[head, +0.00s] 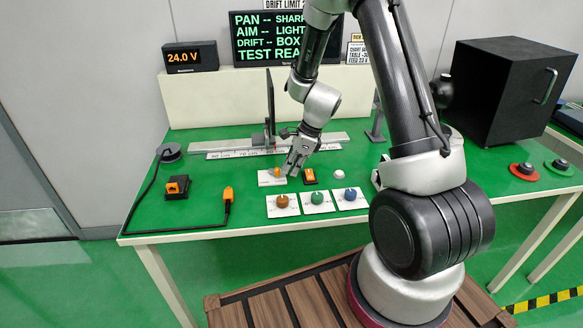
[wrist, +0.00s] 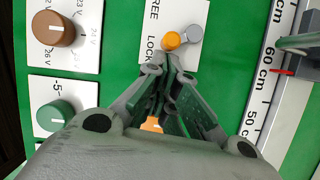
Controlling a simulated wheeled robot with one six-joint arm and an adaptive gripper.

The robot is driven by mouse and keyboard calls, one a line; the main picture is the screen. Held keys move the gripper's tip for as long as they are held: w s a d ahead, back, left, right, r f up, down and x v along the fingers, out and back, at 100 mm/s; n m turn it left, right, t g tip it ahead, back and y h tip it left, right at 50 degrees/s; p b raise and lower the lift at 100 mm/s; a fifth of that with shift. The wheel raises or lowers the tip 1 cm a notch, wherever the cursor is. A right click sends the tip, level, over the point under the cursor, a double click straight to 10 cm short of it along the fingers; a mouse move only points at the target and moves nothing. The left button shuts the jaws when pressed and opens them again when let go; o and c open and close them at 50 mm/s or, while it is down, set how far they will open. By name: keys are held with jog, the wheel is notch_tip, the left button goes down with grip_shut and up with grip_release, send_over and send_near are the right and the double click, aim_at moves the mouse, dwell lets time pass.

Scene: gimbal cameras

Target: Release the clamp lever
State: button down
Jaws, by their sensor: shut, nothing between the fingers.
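The clamp lever is a grey bar with an orange knob (wrist: 173,40) at one end and a round grey end (wrist: 194,33) at the other. It lies on a white plate (wrist: 188,10) lettered FREE and LOCK, and the knob is nearer the LOCK lettering. In the head view the orange knob (head: 277,172) shows just left of my gripper (head: 290,172). In the wrist view my gripper (wrist: 170,68) is shut and empty, its fingertips close to the knob. I cannot tell whether they touch it.
An orange rocker switch (head: 309,175) stands right of my gripper. Brown (head: 282,201), green (head: 317,197) and blue (head: 350,194) dials lie in front. Behind is a rail with a cm scale (head: 225,154) and a dark upright panel (head: 270,105).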

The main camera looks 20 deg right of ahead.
jog(key=shift+s+a+m, duration=0.35)
jog(key=shift+m, duration=0.45)
jog(key=shift+s+a+m+t+h, duration=0.25)
jog(key=shift+a+m+t, duration=0.15)
jog(key=shift+m, duration=0.3)
jog(key=shift+s+a+m+t+h, duration=0.3)
jog(key=shift+a+m, duration=0.1)
jog(key=shift+m, duration=0.3)
jog(key=a+m, duration=0.1)
jog(key=m, duration=0.1)
jog(key=shift+s+a+m+t+h, duration=0.15)
jog(key=shift+a+m+t+h, duration=0.15)
jog(key=shift+a+m+h, duration=0.1)
jog(key=shift+a, duration=0.9)
jog(key=shift+d, duration=0.15)
